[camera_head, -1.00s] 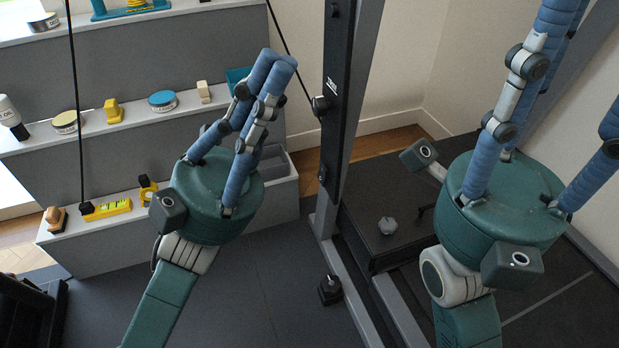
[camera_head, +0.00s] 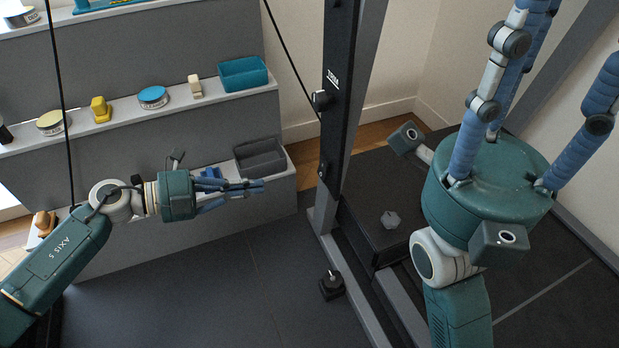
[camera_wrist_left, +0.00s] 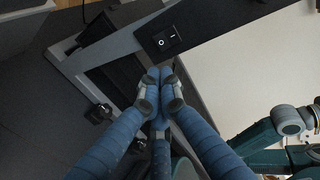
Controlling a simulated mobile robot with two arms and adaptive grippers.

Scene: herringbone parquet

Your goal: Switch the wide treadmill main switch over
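The wide main switch is a black rocker (camera_wrist_left: 167,39) with white marks, set in a dark panel (camera_wrist_left: 200,20) in the left wrist view. I cannot make it out in the head view. My left gripper (camera_head: 258,187) points right toward the dark upright (camera_head: 345,100) in the head view. Its blue fingers are drawn together and empty. In the left wrist view the fingertips (camera_wrist_left: 160,76) are just below the switch in the picture; I see no clear contact. My right gripper (camera_head: 548,70) has its fingers spread, pointing up; its tips are outside the head view.
A grey shelf (camera_head: 190,105) at the left holds tins, small blocks and a teal bin (camera_head: 243,73). A grey bin (camera_head: 260,157) sits behind my left fingers. A dark knob (camera_head: 331,285) is by the frame's foot. The floor (camera_head: 230,280) below my left gripper is clear.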

